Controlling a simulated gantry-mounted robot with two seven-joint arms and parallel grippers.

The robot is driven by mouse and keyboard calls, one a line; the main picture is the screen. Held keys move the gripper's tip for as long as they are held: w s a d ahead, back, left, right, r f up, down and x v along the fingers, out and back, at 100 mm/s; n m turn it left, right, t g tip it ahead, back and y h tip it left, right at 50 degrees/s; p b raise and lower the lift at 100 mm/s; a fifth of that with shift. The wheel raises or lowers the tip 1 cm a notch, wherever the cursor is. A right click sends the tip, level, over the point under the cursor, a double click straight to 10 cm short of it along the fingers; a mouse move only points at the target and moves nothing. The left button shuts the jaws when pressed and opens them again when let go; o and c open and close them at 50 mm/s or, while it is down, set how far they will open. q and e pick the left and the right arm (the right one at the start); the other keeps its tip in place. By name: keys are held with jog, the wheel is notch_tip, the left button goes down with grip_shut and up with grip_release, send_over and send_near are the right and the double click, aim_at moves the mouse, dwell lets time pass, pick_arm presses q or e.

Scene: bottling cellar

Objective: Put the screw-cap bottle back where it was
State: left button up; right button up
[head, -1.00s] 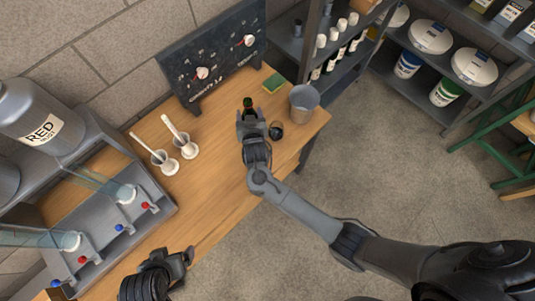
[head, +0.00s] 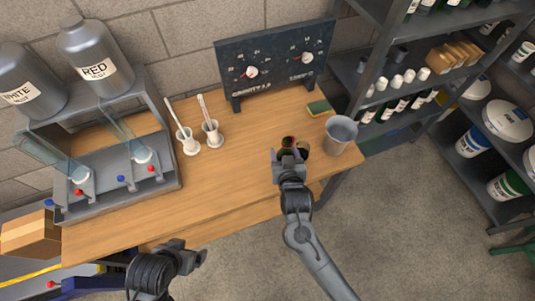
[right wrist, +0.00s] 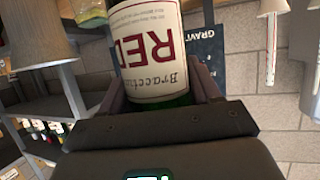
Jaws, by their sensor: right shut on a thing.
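The bottle (right wrist: 150,50) is dark green glass with a cream label reading RED. It fills the middle of the right wrist view, between the fingers. My right gripper (head: 289,155) is shut on it. In the head view its top (head: 288,142) shows just beyond the gripper, above the right end of the wooden bench (head: 235,185); I cannot tell whether its base touches the wood. A small dark round thing (head: 303,147) is close beside it, partly hidden. My left gripper (head: 196,256) is empty in front of the bench; its jaw opening is unclear.
A grey bucket (head: 340,134) stands right of the bottle, with a green and yellow sponge (head: 319,108) behind. A dark gauge board (head: 275,68) stands at the back. The bench's middle front is clear.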

jog(key=w+a+f, duration=0.1)
jog(key=w+f, duration=0.1)
jog(key=w+a+f+b, duration=0.1)
jog(key=w+a+f, duration=0.1)
jog(key=f, duration=0.1)
jog(key=w+a+f+b, duration=0.1)
jog(key=w+a+f, duration=0.1)
jog(key=f, duration=0.1)
jog(key=shift+w+a+f, duration=0.25)
jog(key=shift+w, duration=0.05)
jog(key=shift+f, duration=0.2)
jog(key=shift+f, duration=0.2)
jog(key=o, duration=1.4)
